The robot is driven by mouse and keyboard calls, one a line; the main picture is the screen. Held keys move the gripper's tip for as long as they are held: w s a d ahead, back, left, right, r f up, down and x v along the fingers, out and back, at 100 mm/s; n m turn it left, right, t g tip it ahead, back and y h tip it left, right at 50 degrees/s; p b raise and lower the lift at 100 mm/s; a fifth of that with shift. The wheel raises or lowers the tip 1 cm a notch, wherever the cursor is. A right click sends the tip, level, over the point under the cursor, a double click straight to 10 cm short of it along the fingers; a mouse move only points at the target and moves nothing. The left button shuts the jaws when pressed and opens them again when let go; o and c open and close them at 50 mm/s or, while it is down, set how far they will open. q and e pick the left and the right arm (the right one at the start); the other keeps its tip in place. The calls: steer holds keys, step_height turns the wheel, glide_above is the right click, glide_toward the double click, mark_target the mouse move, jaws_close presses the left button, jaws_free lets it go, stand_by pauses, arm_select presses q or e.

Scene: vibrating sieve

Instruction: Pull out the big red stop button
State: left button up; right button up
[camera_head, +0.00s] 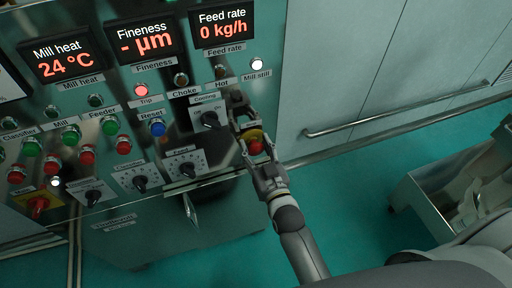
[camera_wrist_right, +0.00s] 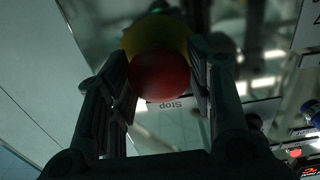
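The big red stop button (camera_head: 255,147) sits on a yellow base (camera_head: 251,134) at the right edge of the control panel. My right gripper (camera_head: 258,145) reaches it from below, with one finger on each side. In the right wrist view, the red button (camera_wrist_right: 160,76) lies between the two finger pads of the right gripper (camera_wrist_right: 160,85), in front of its yellow base (camera_wrist_right: 155,36). The pads are very close to the button's sides; I cannot tell whether they press on it. A "Stop" label (camera_wrist_right: 172,104) shows beside it. My left gripper is not in view.
The metal panel carries a cooling knob (camera_head: 209,119), a blue reset button (camera_head: 157,128), several green and red buttons, and a red switch on yellow (camera_head: 39,205). A cabinet with a long handle (camera_head: 400,115) stands at right. A metal bin (camera_head: 425,205) stands on the green floor.

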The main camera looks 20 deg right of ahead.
jaws_close()
steer(key=shift+s+p, duration=0.7)
steer(key=shift+s, duration=0.1)
steer(key=shift+w+f, duration=0.1)
steer(key=o, duration=0.5)
jaws_free()
steer(key=s, duration=1.2)
steer(key=shift+s+d, duration=0.15)
steer(key=shift+d, duration=0.1)
